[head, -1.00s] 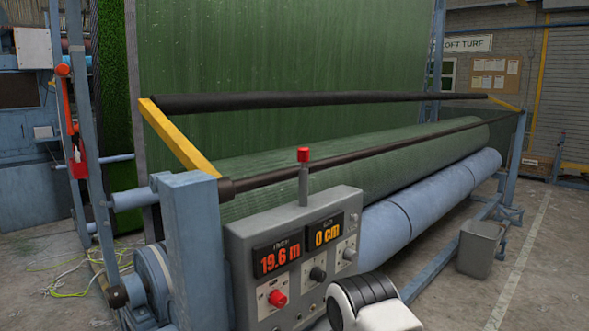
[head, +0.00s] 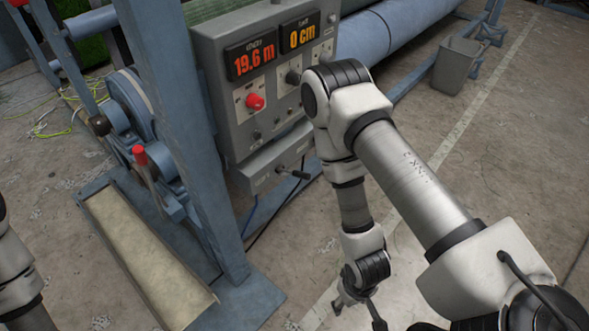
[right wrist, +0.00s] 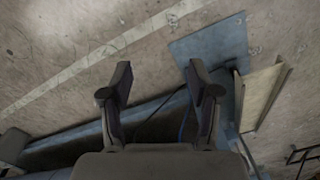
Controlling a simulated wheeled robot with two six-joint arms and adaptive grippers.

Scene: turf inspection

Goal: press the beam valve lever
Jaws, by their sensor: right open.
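No label in view names the beam valve lever. A short black-handled lever (head: 293,172) sticks out of a small grey box under the control panel. A red-tipped lever (head: 144,166) stands by the blue post, lower left. I cannot tell which is the beam valve lever. My right gripper (head: 357,312) hangs low over the floor, right of and below both levers in the picture, touching neither. In the right wrist view, the right gripper (right wrist: 157,80) is open and empty, facing the floor. Only part of my left arm shows at the left edge; its gripper is out of frame.
The grey control panel (head: 218,96) shows 19.6 m and 0 cm. A blue post (head: 172,110) stands between the panel and a long shallow tray (head: 100,208). A grey bin (head: 455,66) stands at the back right. The floor (head: 520,150) at right is clear.

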